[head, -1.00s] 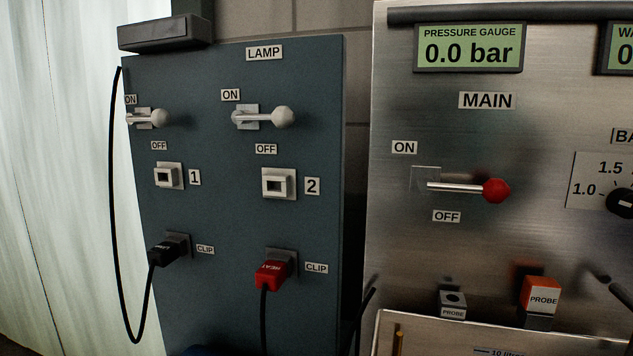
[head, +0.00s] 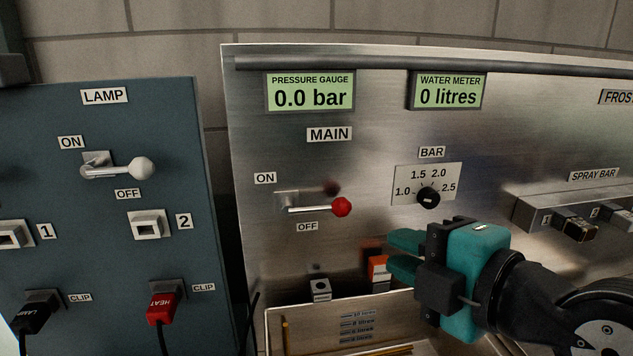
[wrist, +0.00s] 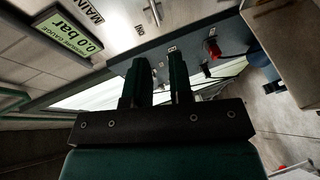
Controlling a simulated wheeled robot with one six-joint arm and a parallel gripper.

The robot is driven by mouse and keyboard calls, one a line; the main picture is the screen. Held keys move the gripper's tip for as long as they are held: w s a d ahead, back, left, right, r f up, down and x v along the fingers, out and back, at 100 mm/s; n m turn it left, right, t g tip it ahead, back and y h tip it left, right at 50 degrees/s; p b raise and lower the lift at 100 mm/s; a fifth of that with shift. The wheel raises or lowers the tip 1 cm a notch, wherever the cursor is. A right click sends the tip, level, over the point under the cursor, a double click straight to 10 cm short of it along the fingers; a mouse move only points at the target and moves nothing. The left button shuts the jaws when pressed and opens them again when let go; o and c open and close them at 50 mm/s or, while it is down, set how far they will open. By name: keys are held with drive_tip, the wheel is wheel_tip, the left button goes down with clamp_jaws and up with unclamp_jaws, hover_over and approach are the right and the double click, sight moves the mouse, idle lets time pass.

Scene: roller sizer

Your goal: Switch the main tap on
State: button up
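The main tap is a metal lever with a red ball end (head: 341,207) on the steel panel, below the MAIN label (head: 329,134). Its handle sticks out to the right, between the ON label (head: 265,178) and the OFF label (head: 307,227), closer to OFF. My gripper (head: 396,254) is right of and below the red ball in the head view, apart from it. Its teal fingers are spread with nothing between them. In the wrist view, my gripper (wrist: 160,75) shows both fingers apart, and part of a metal lever (wrist: 152,12) shows at the top edge.
The pressure gauge (head: 311,92) reads 0.0 bar and the water meter (head: 447,91) 0 litres. A bar dial (head: 428,197) sits above my gripper. An orange probe (head: 378,269) stands close behind my fingers. A blue lamp panel (head: 110,240) with a lever is at left.

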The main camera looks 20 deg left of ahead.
drive_tip(key=p, duration=0.8)
approach(319, 210)
drive_tip(key=shift+n, duration=0.3)
drive_tip(key=x, duration=0.9)
drive_tip(key=shift+w+a, duration=0.1)
drive_tip(key=shift+w+a+f, duration=0.2)
drive_tip(key=shift+w+a, duration=0.15)
drive_tip(key=shift+a, duration=0.1)
clamp_jaws()
